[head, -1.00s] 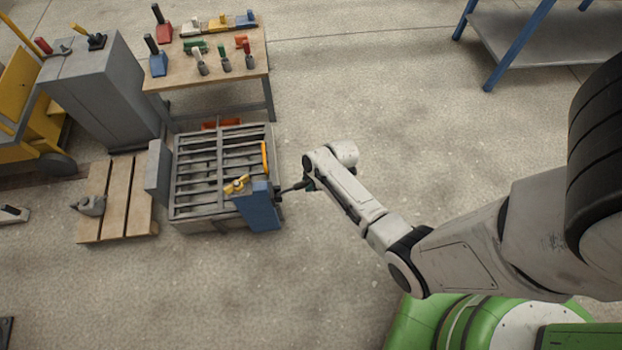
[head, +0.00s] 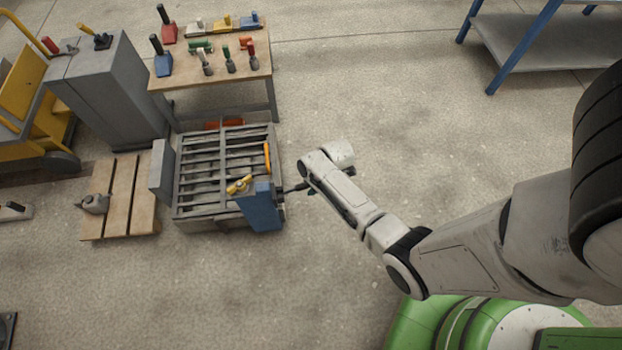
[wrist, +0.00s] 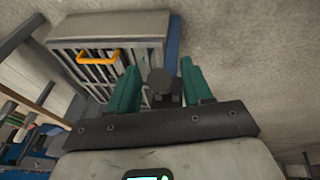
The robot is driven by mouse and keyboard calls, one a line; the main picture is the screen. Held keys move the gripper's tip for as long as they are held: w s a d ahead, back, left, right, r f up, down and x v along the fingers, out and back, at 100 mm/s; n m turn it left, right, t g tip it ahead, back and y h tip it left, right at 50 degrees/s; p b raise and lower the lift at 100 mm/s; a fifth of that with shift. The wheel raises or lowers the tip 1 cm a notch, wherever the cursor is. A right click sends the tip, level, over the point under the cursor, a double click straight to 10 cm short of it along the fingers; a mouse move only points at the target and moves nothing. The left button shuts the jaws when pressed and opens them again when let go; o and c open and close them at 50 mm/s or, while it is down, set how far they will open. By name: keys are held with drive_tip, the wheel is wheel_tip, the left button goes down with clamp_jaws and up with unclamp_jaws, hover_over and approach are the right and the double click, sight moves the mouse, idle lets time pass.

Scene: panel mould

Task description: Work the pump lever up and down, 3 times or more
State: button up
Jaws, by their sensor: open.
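The panel mould (head: 178,185) is a grey slatted frame with a blue box (head: 262,208) at its near right corner. A short dark lever (head: 291,189) sticks out from the blue box to the right, towards my gripper (head: 305,187). In the wrist view my gripper (wrist: 160,82) is open. Its two teal fingers stand on either side of the lever's dark round end (wrist: 157,80). I cannot tell whether they touch it. In the head view my wrist hides most of the fingers.
A yellow handle (head: 267,158) and a yellow fitting (head: 240,184) sit on the mould. A wooden table (head: 255,68) with several clamps and levers stands behind it. A pallet (head: 122,218) lies to the left, near a grey cabinet (head: 115,95). The floor in front and to the right is clear.

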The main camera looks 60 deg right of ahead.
drive_tip(key=p+v, duration=0.3)
drive_tip(key=v, duration=0.7)
drive_tip(key=shift+s+r, duration=0.15)
drive_tip(key=shift+r, duration=0.2)
